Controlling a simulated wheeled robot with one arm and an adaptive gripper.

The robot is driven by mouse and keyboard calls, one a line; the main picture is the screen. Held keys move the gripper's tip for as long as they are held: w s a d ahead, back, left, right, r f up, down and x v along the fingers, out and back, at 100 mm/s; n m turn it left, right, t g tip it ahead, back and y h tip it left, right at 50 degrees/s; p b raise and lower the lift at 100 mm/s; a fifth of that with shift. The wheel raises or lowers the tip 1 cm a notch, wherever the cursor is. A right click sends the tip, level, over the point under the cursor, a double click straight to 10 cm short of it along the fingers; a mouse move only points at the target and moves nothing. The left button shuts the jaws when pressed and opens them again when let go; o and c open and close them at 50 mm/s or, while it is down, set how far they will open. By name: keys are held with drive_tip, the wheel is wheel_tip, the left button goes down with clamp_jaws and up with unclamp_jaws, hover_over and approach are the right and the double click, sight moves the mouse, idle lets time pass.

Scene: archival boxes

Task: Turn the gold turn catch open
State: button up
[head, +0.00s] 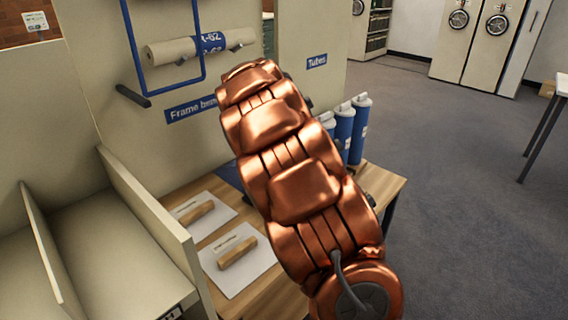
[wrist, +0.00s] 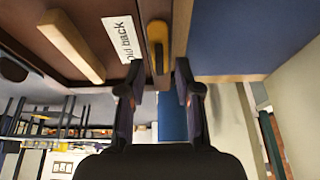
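In the wrist view, the gold turn catch (wrist: 158,38) is a narrow, rounded piece with a dark side, lying lengthwise on a brown wooden frame. My gripper (wrist: 157,80) is open, with its two dark fingers apart on either side of the line of the catch. The near end of the catch is close to the gap between the fingertips; I cannot tell whether either finger touches it. In the head view my copper arm hides my gripper and the catch.
A white label reading "Old black" (wrist: 122,38) and a pale wooden bar (wrist: 70,45) are left of the catch; a blue panel (wrist: 250,35) is right. In the head view, a wooden bench (head: 268,294) holds white sheets with wooden blocks; blue tubes (head: 344,128) stand behind. Open floor lies right.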

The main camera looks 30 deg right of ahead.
drive_tip(key=shift+a+r, duration=0.1)
drive_tip(key=v, duration=1.1)
drive_tip(key=shift+r, duration=0.35)
drive_tip(key=shift+s+a, duration=0.15)
drive_tip(key=s+a+f+n+g+y, duration=0.1)
drive_tip(key=s+a+f+n, duration=0.5)
drive_tip(key=s, duration=0.7)
drive_tip(key=s+a+f+n+g+y, duration=0.25)
drive_tip(key=s+a+n, duration=0.35)
drive_tip(key=s, duration=0.7)
drive_tip(key=s+a+f+n+g+y, duration=0.1)
drive_tip(key=s+a+f+n, duration=0.45)
drive_tip(key=s, duration=0.75)
wheel_tip(320, 180, up, 16)
drive_tip(key=w+a+m+t+p, duration=0.1)
drive_tip(key=w+a+m+p, duration=0.1)
drive_tip(key=p, duration=1.3)
drive_tip(key=shift+r+t, duration=0.2)
drive_tip(key=shift+t, duration=0.15)
